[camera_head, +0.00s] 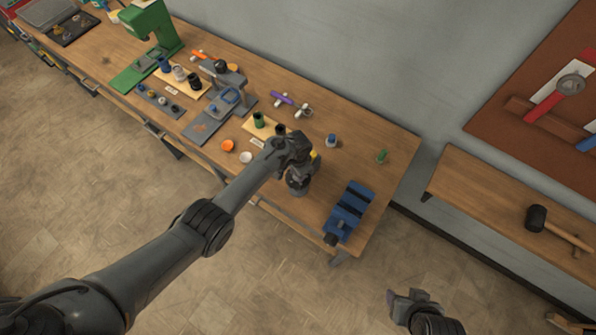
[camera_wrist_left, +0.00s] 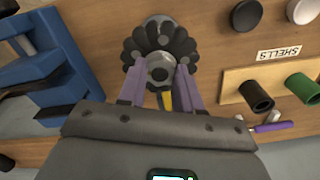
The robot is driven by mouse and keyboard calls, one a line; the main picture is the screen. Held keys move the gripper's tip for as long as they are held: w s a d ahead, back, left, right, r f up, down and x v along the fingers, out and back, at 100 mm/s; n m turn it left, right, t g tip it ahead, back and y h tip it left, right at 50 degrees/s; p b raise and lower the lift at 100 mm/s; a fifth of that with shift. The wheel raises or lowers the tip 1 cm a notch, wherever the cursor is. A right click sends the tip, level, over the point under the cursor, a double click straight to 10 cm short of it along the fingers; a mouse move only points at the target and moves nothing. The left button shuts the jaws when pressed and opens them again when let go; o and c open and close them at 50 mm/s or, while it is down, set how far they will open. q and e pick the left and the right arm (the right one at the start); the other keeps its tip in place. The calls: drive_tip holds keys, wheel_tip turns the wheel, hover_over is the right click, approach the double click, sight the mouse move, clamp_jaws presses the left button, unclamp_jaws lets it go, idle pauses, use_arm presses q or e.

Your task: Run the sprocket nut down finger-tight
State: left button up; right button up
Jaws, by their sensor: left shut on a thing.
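In the left wrist view, a black lobed wheel (camera_wrist_left: 182,44), which looks like the sprocket, stands above the bench. A grey round nut-like piece (camera_wrist_left: 159,68) with a dark centre sits in front of its middle. The two purple fingers of my left gripper (camera_wrist_left: 160,78) are shut on this piece from both sides. A yellow strip shows below it between the fingers. In the head view my left gripper (camera_head: 300,182) is over the bench, and hides most of the sprocket. My right gripper (camera_head: 412,303) is low at the bottom right, off the bench; its jaw state is unclear.
A blue vise (camera_head: 348,210) is on the bench to the right of my left gripper; it also shows in the left wrist view (camera_wrist_left: 60,60). A board with dark and green cups (camera_head: 259,121) is to the left.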

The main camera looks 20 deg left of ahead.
use_arm(q)
drive_tip(key=m, duration=0.3)
drive_tip(key=shift+w+r+m, duration=0.1)
drive_tip(key=shift+m, duration=0.3)
drive_tip(key=m, duration=0.3)
drive_tip(key=shift+m+b, duration=0.3)
drive_tip(key=shift+b, duration=0.1)
drive_tip(key=m+b, duration=0.1)
drive_tip(key=m, duration=0.2)
drive_tip(key=shift+m, duration=0.4)
drive_tip(key=m+b, duration=0.1)
drive_tip(key=m, duration=0.1)
drive_tip(key=shift+w+m, duration=0.1)
drive_tip(key=shift+m, duration=0.2)
drive_tip(key=m+b, duration=0.1)
drive_tip(key=m, duration=0.1)
drive_tip(key=shift+m, duration=0.4)
drive_tip(key=m+b, duration=0.2)
drive_tip(key=m, duration=0.1)
drive_tip(key=shift+m+b, duration=0.3)
drive_tip(key=shift+b, duration=0.1)
drive_tip(key=m+b, duration=0.2)
drive_tip(key=m, duration=0.1)
drive_tip(key=shift+d, duration=0.1)
drive_tip(key=shift+m+b, duration=1.05)
drive_tip(key=shift+m, duration=0.25)
